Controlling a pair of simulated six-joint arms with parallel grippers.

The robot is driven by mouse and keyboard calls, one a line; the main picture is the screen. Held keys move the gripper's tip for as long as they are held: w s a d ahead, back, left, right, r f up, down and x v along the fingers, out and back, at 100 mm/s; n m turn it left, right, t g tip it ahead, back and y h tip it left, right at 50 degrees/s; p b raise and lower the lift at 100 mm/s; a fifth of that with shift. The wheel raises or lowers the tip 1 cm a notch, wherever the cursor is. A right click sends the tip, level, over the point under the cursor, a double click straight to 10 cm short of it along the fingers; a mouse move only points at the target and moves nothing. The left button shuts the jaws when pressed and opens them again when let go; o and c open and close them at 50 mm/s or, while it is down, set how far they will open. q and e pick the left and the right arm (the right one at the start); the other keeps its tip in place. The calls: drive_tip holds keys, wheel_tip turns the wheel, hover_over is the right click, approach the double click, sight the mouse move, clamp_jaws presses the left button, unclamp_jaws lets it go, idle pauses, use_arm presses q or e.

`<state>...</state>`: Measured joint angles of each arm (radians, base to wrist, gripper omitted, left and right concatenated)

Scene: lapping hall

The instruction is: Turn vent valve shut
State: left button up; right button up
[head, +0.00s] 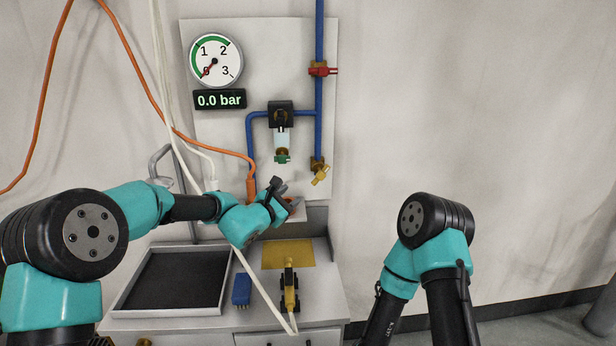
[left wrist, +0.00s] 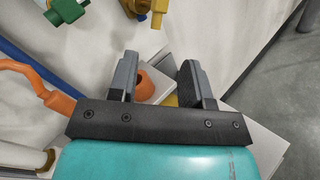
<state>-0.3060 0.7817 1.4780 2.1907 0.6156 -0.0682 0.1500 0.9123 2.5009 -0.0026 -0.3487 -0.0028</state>
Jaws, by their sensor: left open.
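In the head view, a brass valve with a yellow handle (head: 320,173) hangs at the lower end of the vertical blue pipe. A red-handled valve (head: 320,71) sits higher on that pipe, its handle crosswise. Neither is labelled as the vent. My left gripper (head: 287,198) is open and empty, below and left of the brass valve, apart from it. In the left wrist view, the jaws (left wrist: 158,75) stand apart, with the brass valve (left wrist: 148,8) beyond them near the top edge. My right arm shows, but its gripper does not.
A dial gauge (head: 215,60) points near 0, above a display (head: 220,100) reading 0.0 bar. A green-ended filter (head: 282,158) hangs left of the brass valve. An orange hose (head: 230,151) runs behind my left arm. A dark tray (head: 119,307) and blue block (head: 242,289) are below.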

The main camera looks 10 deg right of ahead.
sight(319, 177)
use_arm(q)
drive_tip(key=shift+d, duration=0.1)
idle(0.3)
drive_tip(key=shift+x, duration=8.65)
drive_tip(key=shift+c, duration=0.2)
clamp_jaws()
